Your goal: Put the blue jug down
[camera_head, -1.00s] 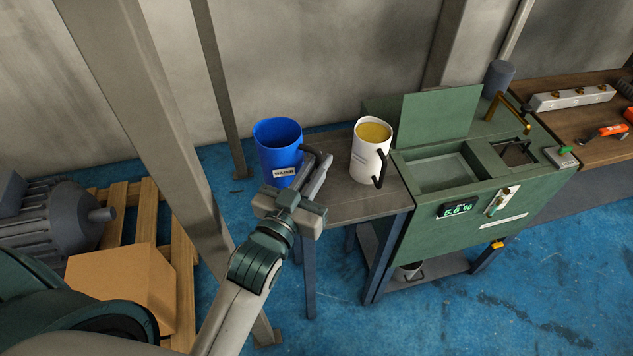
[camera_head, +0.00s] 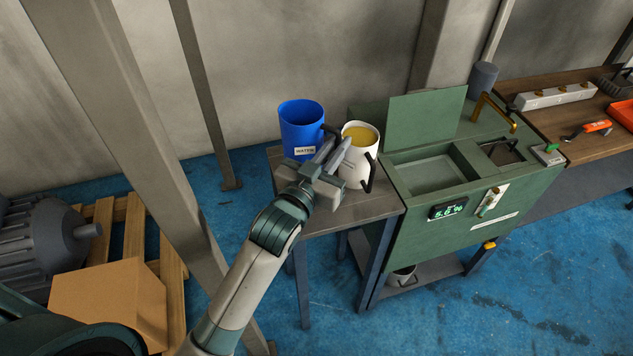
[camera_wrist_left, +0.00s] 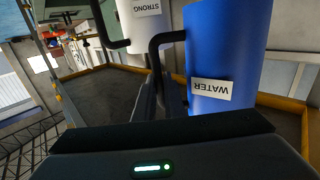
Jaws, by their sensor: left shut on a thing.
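The blue jug (camera_head: 301,130), labelled WATER, is upright over the back left part of the small side table (camera_head: 370,205). I cannot tell whether its base touches the tabletop. My left gripper (camera_head: 335,152) is shut on the jug's black handle, on its right side; the fingers partly hide the handle. In the left wrist view the blue jug (camera_wrist_left: 225,50) appears upside down, with its handle running to the fingers. My right gripper is out of view.
A white jug (camera_head: 361,139) labelled STRONG, with yellowish contents, stands close on the right of the blue jug. A green machine (camera_head: 415,220) with an open basin and raised lid adjoins the table. A post (camera_head: 207,100) stands to the left. The table's front is clear.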

